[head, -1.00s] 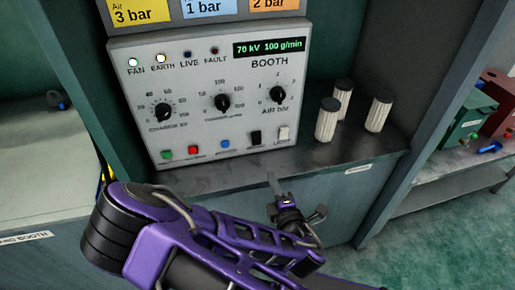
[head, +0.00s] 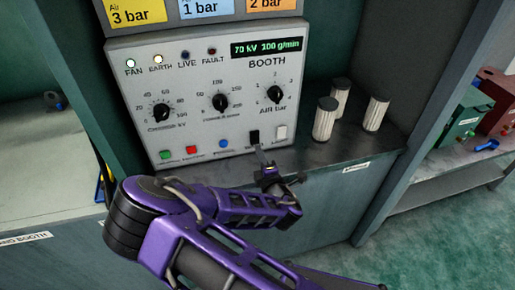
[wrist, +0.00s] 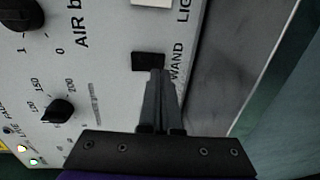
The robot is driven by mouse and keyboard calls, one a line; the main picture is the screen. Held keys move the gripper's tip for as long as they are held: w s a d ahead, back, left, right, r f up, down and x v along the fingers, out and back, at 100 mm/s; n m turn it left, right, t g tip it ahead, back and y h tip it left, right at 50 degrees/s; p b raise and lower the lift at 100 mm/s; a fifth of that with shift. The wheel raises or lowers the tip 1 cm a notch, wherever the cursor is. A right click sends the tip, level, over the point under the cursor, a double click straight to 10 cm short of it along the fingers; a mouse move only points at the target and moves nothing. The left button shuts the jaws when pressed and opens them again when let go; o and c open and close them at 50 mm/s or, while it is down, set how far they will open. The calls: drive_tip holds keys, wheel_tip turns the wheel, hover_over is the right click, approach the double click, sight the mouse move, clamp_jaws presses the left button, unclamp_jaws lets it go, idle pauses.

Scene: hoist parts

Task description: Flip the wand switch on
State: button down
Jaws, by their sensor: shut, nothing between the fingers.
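The wand switch (head: 255,137) is a black rocker on the lower right of the grey booth panel (head: 150,98). In the wrist view the black switch (wrist: 147,62) sits beside the printed word WAND. My gripper (head: 261,154) is shut and empty, just below the switch in the head view. In the wrist view my fingertips (wrist: 156,73) overlap the switch's edge; I cannot tell whether they touch it. The fingers hide part of the switch.
A white light switch (head: 281,132) is right of the wand switch. A blue button (head: 223,144) is to its left. Several white ribbed cylinders stand on the shelf (head: 330,155), including one at front (head: 324,120). The AIR knob (head: 275,95) is above.

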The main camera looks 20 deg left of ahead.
sight(255, 143)
drive_tip(key=shift+x, duration=1.35)
drive_tip(key=shift+w+f+b, duration=0.15)
drive_tip(key=shift+f+b, duration=0.2)
drive_tip(key=shift+b, duration=0.4)
drive_tip(key=shift+a+r, duration=0.1)
drive_tip(key=shift+r, duration=0.15)
